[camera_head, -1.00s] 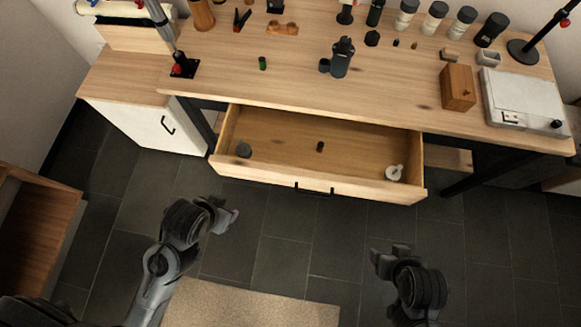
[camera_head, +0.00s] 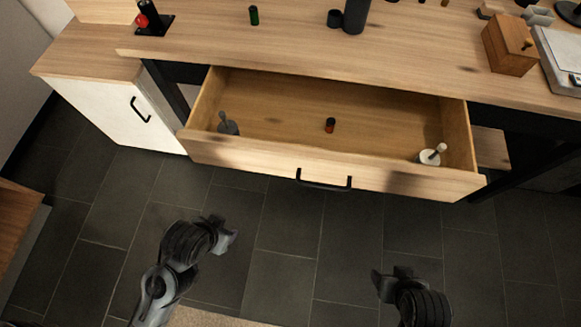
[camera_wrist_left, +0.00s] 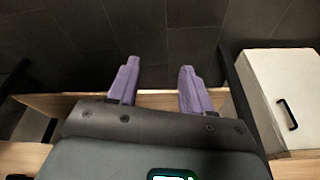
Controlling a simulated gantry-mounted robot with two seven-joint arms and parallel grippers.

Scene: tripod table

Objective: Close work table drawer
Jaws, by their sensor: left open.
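The work table drawer (camera_head: 230,157) is pulled out, with its front panel toward me and a black bar handle (camera_head: 323,183) in the middle. Inside lie a grey mortar and pestle (camera_head: 228,126) at left, a small dark bottle with an orange part (camera_head: 330,125) in the middle, and a white mortar and pestle (camera_head: 431,155) at right. My left gripper (camera_head: 230,238) is in front of the drawer's left half, apart from it; in the left wrist view its purple fingers (camera_wrist_left: 156,88) are spread and empty. My right gripper (camera_head: 388,276) is in front of the drawer's right half, apart from it; its jaws are unclear.
The wooden table top (camera_head: 290,45) holds a green cylinder (camera_head: 254,15), a dark grey bottle (camera_head: 355,14) and a wooden box (camera_head: 509,45). A white cabinet (camera_head: 115,115) stands left of the drawer. Dark tiled floor (camera_head: 290,235) is clear in front.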

